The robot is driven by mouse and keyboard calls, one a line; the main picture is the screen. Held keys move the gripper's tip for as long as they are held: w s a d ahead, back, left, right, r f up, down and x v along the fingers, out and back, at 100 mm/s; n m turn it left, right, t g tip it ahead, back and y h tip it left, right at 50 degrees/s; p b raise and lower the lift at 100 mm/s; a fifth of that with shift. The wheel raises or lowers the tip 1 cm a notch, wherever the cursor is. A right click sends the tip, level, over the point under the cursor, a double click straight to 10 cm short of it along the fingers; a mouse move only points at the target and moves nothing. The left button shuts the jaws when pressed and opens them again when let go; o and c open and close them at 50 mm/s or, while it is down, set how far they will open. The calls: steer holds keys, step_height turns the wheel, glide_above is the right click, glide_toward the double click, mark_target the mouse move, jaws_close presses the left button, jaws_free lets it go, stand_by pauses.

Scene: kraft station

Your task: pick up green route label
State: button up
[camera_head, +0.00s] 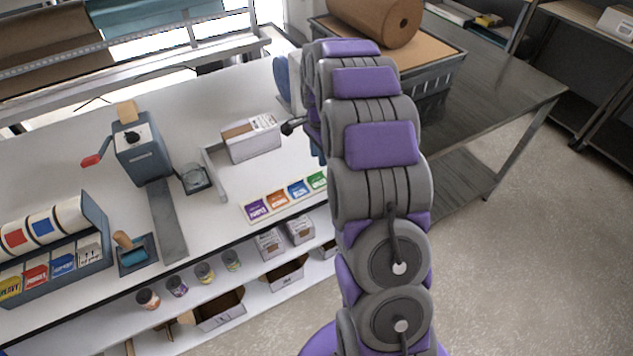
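The green route label (317,180) lies flat at the right end of a row of labels on the white bench. My arm crosses in front and hides part of its right side. To its left in the row are a blue label (298,188), an orange label (277,199) and a purple label (256,209). My arm rises through the picture and folds over behind itself. A small dark part sticks out on its left, above the labels, perhaps part of my gripper. The fingers cannot be made out.
A grey-white box (251,140) stands behind the labels, beside a light L-shaped guide. A crank device (140,150), a stamp (131,250) and a rack of rolls (50,240) stand farther left. Boxes and small jars sit on the shelf below. A dark table (500,90) stands at right.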

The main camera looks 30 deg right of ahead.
mark_target(319, 175)
steer(key=shift+a+f, duration=0.1)
steer(key=shift+f, duration=0.6)
steer(key=shift+d+f, duration=0.2)
steer(key=shift+f, duration=0.25)
step_height(319, 175, down, 4)
steer(key=shift+w+r+b, duration=0.1)
steer(key=shift+r+b, duration=0.05)
steer(key=shift+b, duration=0.55)
steer(key=shift+a+f, duration=0.15)
steer(key=shift+f, duration=0.25)
steer(key=shift+a, duration=0.1)
jaws_close()
